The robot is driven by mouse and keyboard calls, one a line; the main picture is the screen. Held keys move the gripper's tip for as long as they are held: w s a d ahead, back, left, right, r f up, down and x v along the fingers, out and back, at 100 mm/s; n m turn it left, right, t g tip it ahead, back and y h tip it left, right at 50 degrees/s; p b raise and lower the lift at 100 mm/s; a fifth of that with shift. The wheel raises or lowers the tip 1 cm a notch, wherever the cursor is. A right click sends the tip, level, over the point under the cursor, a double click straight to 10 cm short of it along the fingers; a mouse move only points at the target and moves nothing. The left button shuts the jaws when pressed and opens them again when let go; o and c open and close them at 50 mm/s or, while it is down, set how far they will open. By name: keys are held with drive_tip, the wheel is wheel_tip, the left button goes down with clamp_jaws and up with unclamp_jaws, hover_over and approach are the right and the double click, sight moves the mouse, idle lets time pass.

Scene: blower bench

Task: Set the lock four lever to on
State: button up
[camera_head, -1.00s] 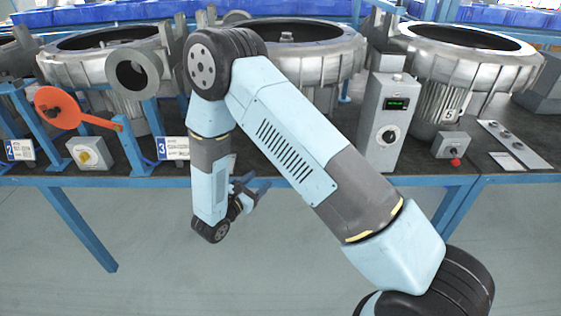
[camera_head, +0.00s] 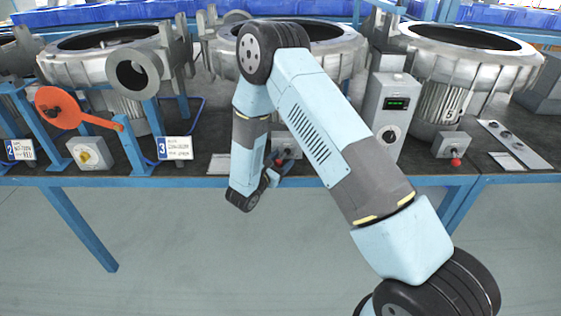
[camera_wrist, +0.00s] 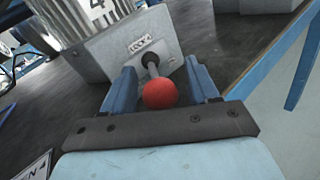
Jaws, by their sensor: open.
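The lock four lever is a metal stem with a red ball knob (camera_wrist: 160,93), on a grey box (camera_wrist: 150,40) with a small label that seems to read LOCK. In the wrist view the stem points toward me, with the knob nearest. My gripper (camera_wrist: 160,70) is open, one blue finger on each side of the knob, with visible gaps. In the head view the box (camera_head: 289,143) sits near the bench's front edge, partly behind my arm. My gripper (camera_head: 274,170) is at its red knob (camera_head: 279,162). Any on/off marking is not readable.
A similar lever box with a red knob (camera_head: 452,146) and a grey control box with a dial (camera_head: 388,118) stand to the right. A number 3 placard (camera_head: 175,148) is to the left.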

drive_tip(key=shift+w+d, duration=0.1)
drive_tip(key=shift+w, duration=0.05)
clamp_jaws()
idle(0.5)
